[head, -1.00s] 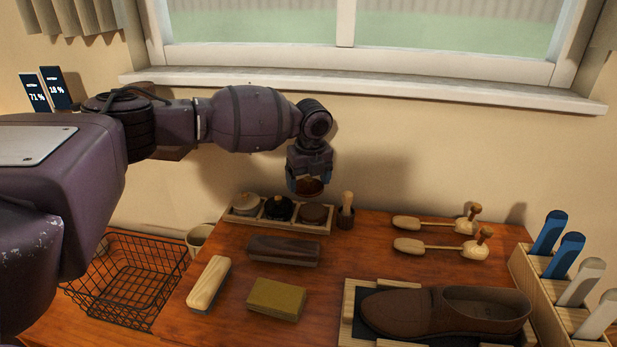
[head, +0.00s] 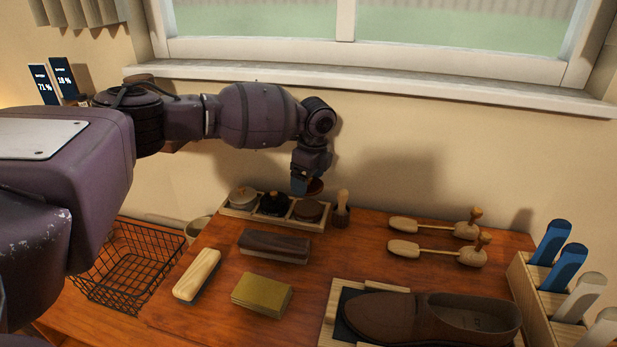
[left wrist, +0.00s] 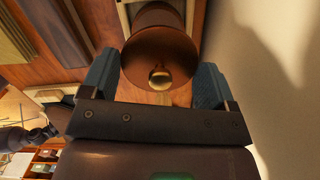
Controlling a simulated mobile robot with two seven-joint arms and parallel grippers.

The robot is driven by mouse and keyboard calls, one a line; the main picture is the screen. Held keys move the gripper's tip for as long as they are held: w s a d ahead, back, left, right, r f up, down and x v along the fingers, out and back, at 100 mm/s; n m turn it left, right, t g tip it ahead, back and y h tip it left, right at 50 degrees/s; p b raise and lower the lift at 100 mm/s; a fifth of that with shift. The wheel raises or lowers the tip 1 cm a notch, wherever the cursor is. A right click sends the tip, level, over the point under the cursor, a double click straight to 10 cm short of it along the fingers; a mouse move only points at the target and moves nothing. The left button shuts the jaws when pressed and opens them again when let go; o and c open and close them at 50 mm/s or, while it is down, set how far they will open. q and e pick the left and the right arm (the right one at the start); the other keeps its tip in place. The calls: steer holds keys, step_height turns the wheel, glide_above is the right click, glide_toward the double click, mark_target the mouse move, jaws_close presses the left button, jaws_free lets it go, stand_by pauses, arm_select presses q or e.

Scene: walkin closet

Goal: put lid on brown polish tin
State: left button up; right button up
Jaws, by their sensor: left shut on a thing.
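My left gripper (head: 307,186) is shut on a brown lid (head: 316,187) with a brass knob. The lid is above the right end of the wooden tray and clear of it. The brown polish tin (head: 308,211) sits in the tray's right compartment, below and slightly left of the lid in the head view. In the left wrist view the lid (left wrist: 158,45) is between the two blue fingers (left wrist: 156,85), its knob towards the camera. It hides most of what lies behind it there. My right gripper is out of view.
The tray (head: 262,219) also holds a pale tin (head: 243,198) and a black tin (head: 273,204). A dark brush (head: 274,247) lies in front. The wall and window sill are close behind.

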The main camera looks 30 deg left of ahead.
mark_target(307, 207)
arm_select(q)
steer(key=shift+f+b, duration=0.45)
steer(key=shift+f, duration=0.45)
steer(key=shift+f+b, duration=0.4)
steer(key=shift+f, duration=1.2)
steer(key=shift+f+b, duration=0.3)
steer(key=shift+f, duration=0.2)
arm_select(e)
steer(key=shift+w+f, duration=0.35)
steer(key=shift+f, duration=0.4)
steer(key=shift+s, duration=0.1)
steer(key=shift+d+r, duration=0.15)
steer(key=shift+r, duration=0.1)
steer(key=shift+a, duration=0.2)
